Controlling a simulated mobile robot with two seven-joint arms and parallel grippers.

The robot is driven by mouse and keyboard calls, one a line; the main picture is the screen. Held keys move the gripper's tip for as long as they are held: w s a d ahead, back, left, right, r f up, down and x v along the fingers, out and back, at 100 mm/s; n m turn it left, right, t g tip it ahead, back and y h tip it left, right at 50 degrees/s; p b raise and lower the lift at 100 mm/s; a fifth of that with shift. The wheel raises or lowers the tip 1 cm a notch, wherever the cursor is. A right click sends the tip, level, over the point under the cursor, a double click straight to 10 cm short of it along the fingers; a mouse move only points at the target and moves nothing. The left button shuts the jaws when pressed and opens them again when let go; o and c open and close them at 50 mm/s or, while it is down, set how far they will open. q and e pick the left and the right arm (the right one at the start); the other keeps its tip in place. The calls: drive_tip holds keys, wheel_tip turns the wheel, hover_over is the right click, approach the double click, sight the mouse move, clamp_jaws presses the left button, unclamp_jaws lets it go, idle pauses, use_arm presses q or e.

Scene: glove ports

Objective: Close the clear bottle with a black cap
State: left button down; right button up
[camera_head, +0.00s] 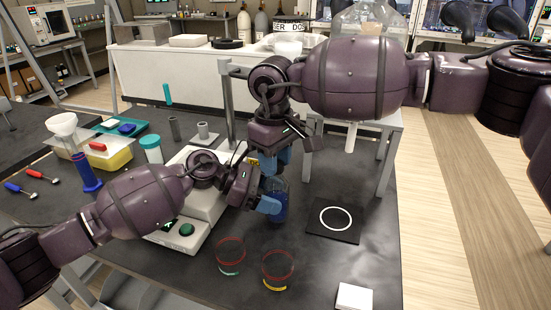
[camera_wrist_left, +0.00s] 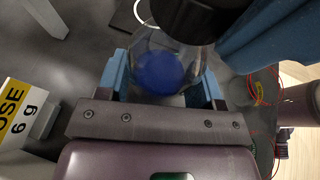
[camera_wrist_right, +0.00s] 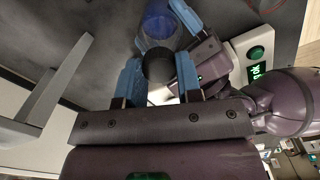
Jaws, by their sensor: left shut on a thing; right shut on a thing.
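The clear bottle (camera_head: 280,187), with blue contents low inside, stands near the middle of the dark bench. My left gripper (camera_head: 268,204) is shut around its body. The bottle also shows in the left wrist view (camera_wrist_left: 163,62). My right gripper (camera_head: 272,160) is above, pointing down, shut on the black cap (camera_wrist_right: 158,66). The cap also shows in the left wrist view (camera_wrist_left: 190,14), over the bottle's mouth and roughly in line with it. Whether the cap touches the neck or sits just above it I cannot tell; the rim is hidden.
Two red-rimmed glass dishes (camera_head: 278,268) stand in front of the bottle. A black pad with a white ring (camera_head: 335,218) lies to the right, and a white block (camera_head: 354,296) at the front edge. A pale instrument (camera_head: 205,205) is behind my left wrist. Blue tube (camera_head: 87,175) stands left.

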drive_tip(key=shift+w+d+m, duration=0.1)
drive_tip(key=shift+d+m, duration=0.05)
drive_tip(key=shift+m, duration=1.55)
drive_tip(key=o, duration=1)
drive_tip(key=shift+r, duration=0.15)
drive_tip(key=shift+r, duration=2.1)
drive_tip(key=shift+c, duration=0.3)
